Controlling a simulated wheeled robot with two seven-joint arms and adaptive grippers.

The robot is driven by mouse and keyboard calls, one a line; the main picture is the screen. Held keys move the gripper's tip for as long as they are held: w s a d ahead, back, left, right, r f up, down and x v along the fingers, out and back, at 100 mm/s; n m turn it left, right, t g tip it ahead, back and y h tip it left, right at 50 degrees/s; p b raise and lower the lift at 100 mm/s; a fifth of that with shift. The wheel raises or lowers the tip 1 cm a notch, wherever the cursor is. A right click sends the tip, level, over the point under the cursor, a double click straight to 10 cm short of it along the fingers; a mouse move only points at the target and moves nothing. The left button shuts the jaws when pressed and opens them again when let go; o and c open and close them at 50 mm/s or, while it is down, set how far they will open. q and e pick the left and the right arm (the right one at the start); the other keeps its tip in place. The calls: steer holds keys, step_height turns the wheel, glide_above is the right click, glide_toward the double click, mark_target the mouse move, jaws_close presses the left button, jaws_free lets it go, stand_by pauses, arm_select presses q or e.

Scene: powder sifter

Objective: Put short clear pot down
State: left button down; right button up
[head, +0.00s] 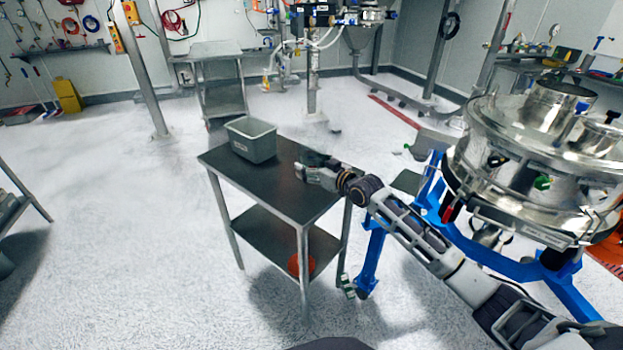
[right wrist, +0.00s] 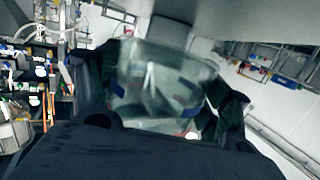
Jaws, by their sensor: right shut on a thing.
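My right gripper (head: 309,170) reaches over the right part of the dark-topped metal table (head: 262,184) in the head view. In the right wrist view the short clear pot (right wrist: 165,82) sits between the two dark fingers of my right gripper (right wrist: 163,95), which is shut on it. The pot is see-through and blurred there. In the head view the pot is hard to make out at the fingertips. I cannot tell whether it touches the table top. My left gripper is not in view.
A grey bin (head: 252,140) stands at the back left of the table top. The front left of the top is bare. A large steel sifter (head: 540,150) on a blue frame stands close on the right. An orange object (head: 294,264) is on the lower shelf.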

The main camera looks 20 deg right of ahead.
mark_target(312, 187)
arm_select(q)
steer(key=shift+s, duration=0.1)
arm_select(e)
steer(key=shift+f, duration=0.5)
step_height(312, 187, down, 3)
steer(key=shift+b, duration=0.3)
steer(key=shift+f, duration=0.45)
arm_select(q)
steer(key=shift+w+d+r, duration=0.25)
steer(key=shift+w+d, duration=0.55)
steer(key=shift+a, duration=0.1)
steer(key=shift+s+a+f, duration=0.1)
arm_select(e)
steer(key=shift+f, duration=0.1)
